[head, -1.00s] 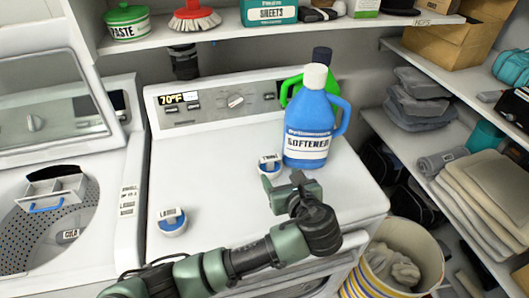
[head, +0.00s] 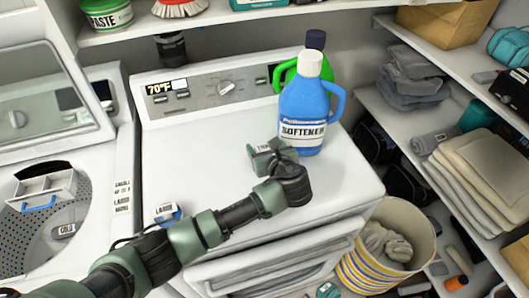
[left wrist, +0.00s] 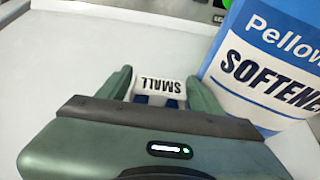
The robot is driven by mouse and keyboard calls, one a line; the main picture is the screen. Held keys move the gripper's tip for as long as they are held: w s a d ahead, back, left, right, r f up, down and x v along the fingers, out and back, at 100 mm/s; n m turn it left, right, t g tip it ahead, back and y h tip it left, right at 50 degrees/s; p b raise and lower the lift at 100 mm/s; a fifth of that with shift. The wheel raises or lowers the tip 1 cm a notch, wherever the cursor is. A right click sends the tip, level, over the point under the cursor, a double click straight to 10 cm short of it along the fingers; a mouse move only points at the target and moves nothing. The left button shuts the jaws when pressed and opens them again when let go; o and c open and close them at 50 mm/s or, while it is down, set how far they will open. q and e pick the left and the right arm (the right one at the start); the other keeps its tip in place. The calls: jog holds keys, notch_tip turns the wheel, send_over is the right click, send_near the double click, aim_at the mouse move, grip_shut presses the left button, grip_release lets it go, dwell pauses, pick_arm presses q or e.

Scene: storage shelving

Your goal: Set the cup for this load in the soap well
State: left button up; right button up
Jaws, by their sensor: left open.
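The small cup shows in the left wrist view with its white SMALL tag (left wrist: 158,87); its blue lower part is partly hidden by my gripper. My left gripper (head: 270,152) is open, with its fingers (left wrist: 159,90) on either side of this cup. In the head view the gripper mostly hides the cup. The large cup (head: 167,213), white and blue with a LARGE tag, stands at the machine top's front left, partly behind my arm. The soap well (head: 45,190), a pale tray with a blue handle, is at the open washer on the left. My right gripper is out of view.
A blue softener jug (head: 304,108) stands close beside my left gripper, with a green jug (head: 286,75) behind it. The middle of the white machine top (head: 205,140) is clear. A striped bin (head: 365,270) stands at front right; shelves line the right.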

pick_arm(q)
jog(key=shift+r, duration=0.15)
jog(key=c, duration=1.3)
